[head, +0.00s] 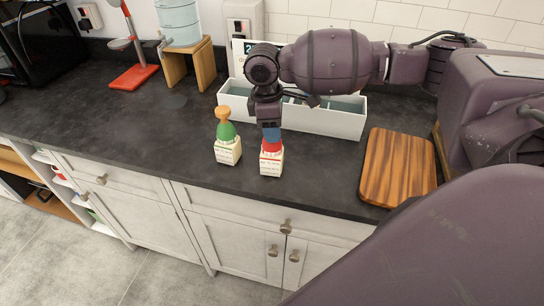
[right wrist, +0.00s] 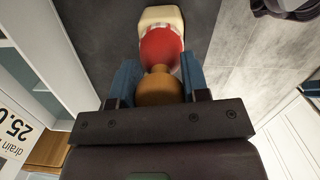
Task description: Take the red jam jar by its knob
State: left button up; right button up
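The red jam jar (head: 271,147) stands upright on the dark counter, on a cream base with printed lines (head: 271,164). My right gripper (head: 271,132) points down over it and hides its knob in the head view. In the right wrist view the red jar (right wrist: 160,48) lies beyond an orange-brown knob (right wrist: 160,88). The blue fingers of my right gripper (right wrist: 160,78) are on both sides of this knob, very close to it. I cannot tell whether they press on it. My left gripper is not in view.
A green jar (head: 226,131) with an orange knob stands just left of the red one. A long white tray (head: 330,121) is behind, and a striped wooden board (head: 398,165) lies to the right. The counter (head: 130,122) is clear on the left. Its front edge is near the jars.

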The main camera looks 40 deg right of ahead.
grip_shut()
jog(key=shift+r, duration=0.15)
